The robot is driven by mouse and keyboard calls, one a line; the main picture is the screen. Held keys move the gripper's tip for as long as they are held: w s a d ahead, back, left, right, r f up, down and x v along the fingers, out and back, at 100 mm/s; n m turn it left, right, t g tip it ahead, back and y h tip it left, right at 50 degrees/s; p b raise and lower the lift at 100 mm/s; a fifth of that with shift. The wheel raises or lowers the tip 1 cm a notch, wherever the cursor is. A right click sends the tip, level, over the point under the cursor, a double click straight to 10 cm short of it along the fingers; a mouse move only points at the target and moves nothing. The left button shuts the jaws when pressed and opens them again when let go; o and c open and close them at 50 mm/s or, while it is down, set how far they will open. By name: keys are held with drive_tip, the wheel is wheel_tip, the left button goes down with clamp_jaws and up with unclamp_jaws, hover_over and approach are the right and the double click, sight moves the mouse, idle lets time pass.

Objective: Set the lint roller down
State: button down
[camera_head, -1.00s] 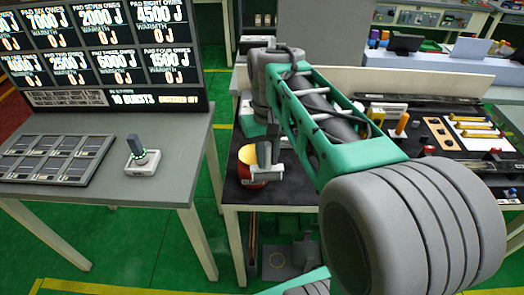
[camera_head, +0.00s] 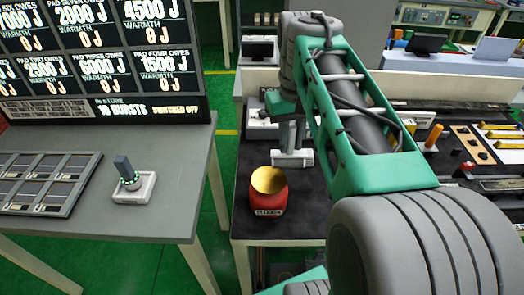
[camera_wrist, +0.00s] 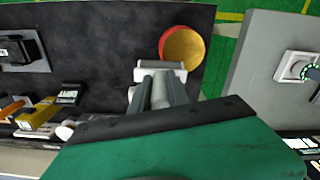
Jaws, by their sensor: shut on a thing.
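My gripper (camera_head: 291,138) is over the black-topped table, just behind and to the right of a red tin in the head view. It is shut on a pale bar-shaped thing (camera_head: 303,158), which looks like the lint roller. In the wrist view the pale bar (camera_wrist: 147,74) lies across the ends of my gripper's fingers (camera_wrist: 160,92). The fingers hide its handle part. I cannot tell whether the roller touches the table.
The red tin (camera_head: 268,200) with a gold top stands near the table's front left corner, close to the roller. Bare black tabletop (camera_wrist: 95,45) lies left of the roller in the wrist view.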

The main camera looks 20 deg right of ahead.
drive_tip(key=w+f+p, duration=0.1)
drive_tip(key=w+f, duration=0.3)
drive_tip(key=w+f+p, duration=0.1)
drive_tip(key=w+f, duration=0.3)
drive_tip(key=w, duration=0.1)
drive_tip(key=w+f+p, duration=0.1)
drive_tip(key=w+f, duration=0.3)
drive_tip(key=shift+w+d+f+p, duration=0.1)
drive_tip(key=shift+w+d+p, duration=0.2)
drive_tip(key=shift+f, duration=0.5)
drive_tip(key=c, duration=1.3)
unclamp_jaws()
drive_tip(key=shift+o, duration=0.2)
wheel_tip(320, 180, up, 12)
drive_tip(key=shift+r+b, duration=0.15)
drive_tip(key=shift+b, duration=0.3)
drive_tip(key=shift+s, duration=0.1)
